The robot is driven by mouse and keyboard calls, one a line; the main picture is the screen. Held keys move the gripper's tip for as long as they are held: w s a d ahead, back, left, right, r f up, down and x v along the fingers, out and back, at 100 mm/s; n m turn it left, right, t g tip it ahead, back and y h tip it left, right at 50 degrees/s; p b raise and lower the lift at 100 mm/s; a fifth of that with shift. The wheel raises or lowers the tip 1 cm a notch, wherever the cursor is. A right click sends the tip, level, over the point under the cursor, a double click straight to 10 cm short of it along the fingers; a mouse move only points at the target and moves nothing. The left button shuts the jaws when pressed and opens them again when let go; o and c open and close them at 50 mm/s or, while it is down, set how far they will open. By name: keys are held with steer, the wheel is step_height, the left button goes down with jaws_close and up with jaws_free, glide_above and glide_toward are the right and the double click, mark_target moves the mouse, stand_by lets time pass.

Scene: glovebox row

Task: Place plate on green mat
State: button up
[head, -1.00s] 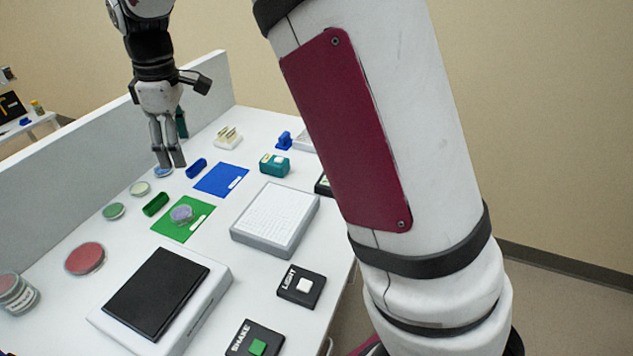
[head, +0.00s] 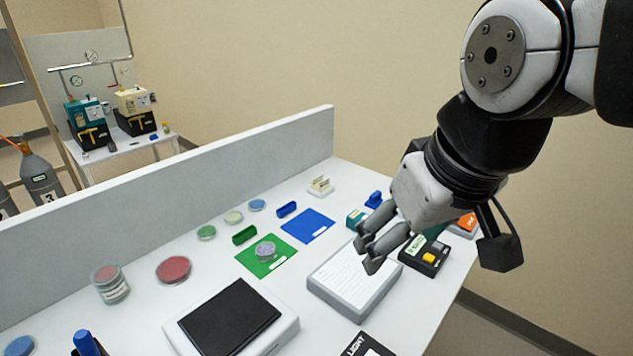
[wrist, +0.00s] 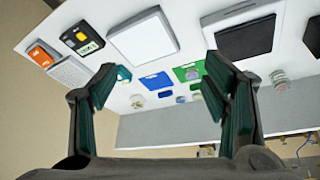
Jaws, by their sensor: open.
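A purple-grey round plate (head: 265,250) lies on the green mat (head: 250,266), inside its edges; a white label shows at the mat's right side. In the wrist view the plate (wrist: 194,75) and green mat (wrist: 183,75) lie ahead, to the right of centre. My gripper (head: 368,257) is open and empty. It is above the table, over the white-topped grey block, to the right of the green mat and apart from the plate. Both spread fingers show in the wrist view (wrist: 160,75).
The blue mat (head: 308,227) adjoins the green one. Green (head: 206,232), cream (head: 233,217), blue (head: 257,204) and red (head: 173,269) plates lie along the back, before a grey wall (head: 170,195). A black-topped device (head: 230,315) and the white-topped block (head: 350,285) stand in front.

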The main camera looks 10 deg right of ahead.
steer(key=shift+s+d+f+m, duration=0.15)
steer(key=shift+s+f+m, duration=0.25)
steer(key=shift+s, duration=0.4)
steer(key=shift+s+d+f+m, duration=0.15)
steer(key=shift+s+f+m, duration=0.2)
steer(key=shift+s, duration=0.4)
